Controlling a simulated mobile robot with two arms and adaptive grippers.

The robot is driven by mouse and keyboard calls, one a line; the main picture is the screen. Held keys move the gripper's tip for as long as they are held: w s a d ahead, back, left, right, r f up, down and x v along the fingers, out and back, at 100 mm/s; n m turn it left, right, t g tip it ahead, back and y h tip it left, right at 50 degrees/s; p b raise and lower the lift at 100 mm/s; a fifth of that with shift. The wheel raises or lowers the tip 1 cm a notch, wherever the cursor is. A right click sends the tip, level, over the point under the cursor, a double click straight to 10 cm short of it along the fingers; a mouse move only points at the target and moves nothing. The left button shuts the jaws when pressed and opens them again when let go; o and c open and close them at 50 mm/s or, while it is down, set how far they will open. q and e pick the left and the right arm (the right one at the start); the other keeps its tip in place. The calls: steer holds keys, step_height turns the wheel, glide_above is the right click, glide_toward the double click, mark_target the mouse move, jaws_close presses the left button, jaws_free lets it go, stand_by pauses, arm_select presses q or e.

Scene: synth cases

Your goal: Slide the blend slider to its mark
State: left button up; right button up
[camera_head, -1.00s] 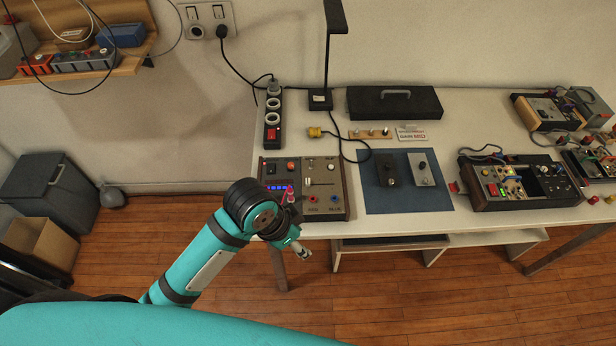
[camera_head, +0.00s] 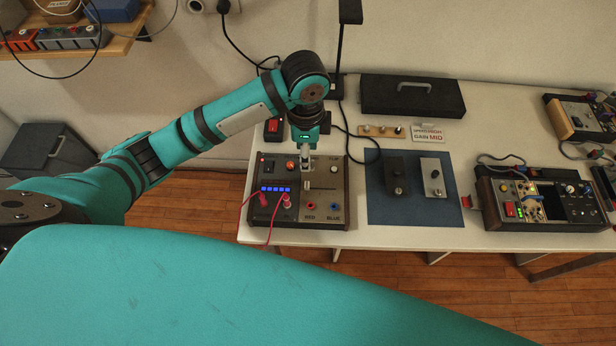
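The synth case (camera_head: 325,213) with wooden sides stands at the left of the table, with a lit blue display, knobs and RED and BLUE sockets. My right gripper is not in view.
A blue mat (camera_head: 412,212) with a dark box (camera_head: 396,178) and a grey box (camera_head: 433,178) lies right of the case. A lamp post (camera_head: 341,50) and a black case (camera_head: 412,97) stand behind. Red cables (camera_head: 270,222) hang off the front left.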

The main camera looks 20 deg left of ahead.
arm_select(q)
glide_above(307, 185)
step_height(307, 185, down, 4)
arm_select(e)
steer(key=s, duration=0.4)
arm_select(q)
step_height(307, 185, down, 7)
steer(key=shift+f+p, duration=0.2)
steer(key=shift+p, duration=0.2)
step_height(307, 185, down, 2)
steer(key=shift+f, duration=0.8)
jaws_close()
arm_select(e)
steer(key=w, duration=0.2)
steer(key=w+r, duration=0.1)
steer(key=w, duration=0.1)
arm_select(q)
steer(key=shift+d, duration=0.1)
